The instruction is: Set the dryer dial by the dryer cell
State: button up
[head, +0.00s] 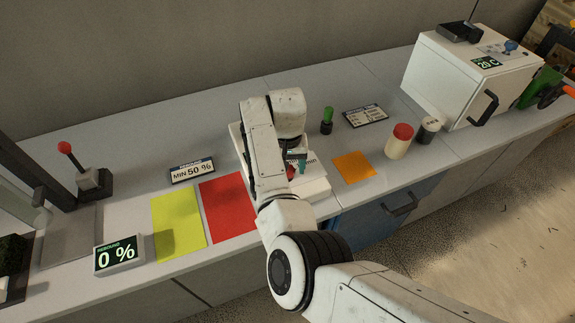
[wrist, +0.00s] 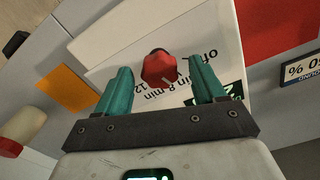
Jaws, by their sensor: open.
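The red dial knob (wrist: 159,67) sits on a white panel with printed text that includes "8 min" and "12". In the head view the white unit (head: 313,190) under my arm shows the knob (head: 291,173) only partly, because my arm covers much of it. My gripper (wrist: 161,73) has two teal fingers, open, one on each side of the knob with gaps visible. I cannot tell whether the fingertips are level with the knob. In the head view a teal finger of my gripper (head: 298,168) shows beside the knob. A dark green display on the panel is partly hidden by a finger.
A red sheet (head: 228,207) and a yellow sheet (head: 179,222) lie left of the unit; an orange patch (head: 353,166) lies right. A green-topped item (head: 327,120), a red-topped cylinder (head: 399,141) and a white cabinet reading 20 C (head: 455,80) stand further right.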

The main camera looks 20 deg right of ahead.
notch_tip(320, 180, up, 11)
jog(key=b, duration=0.1)
dwell(0.6)
jog(key=shift+f, duration=0.1)
jog(key=s+d+f+h, duration=0.1)
jog(key=s+d+f, duration=0.55)
jog(key=s, duration=0.25)
jog(key=s+d+f+h, duration=0.1)
jog(key=s+d+f, duration=0.5)
jog(key=s+d, duration=0.15)
jog(key=s+a+f+n+y, duration=0.1)
jog(key=s+a, duration=0.2)
jog(key=s, duration=0.8)
jog(key=s+a+f+n+t, duration=0.1)
jog(key=s+a+f+n, duration=0.1)
jog(key=s, duration=0.9)
jog(key=shift+a+y, duration=0.4)
jog(key=shift+a, duration=0.15)
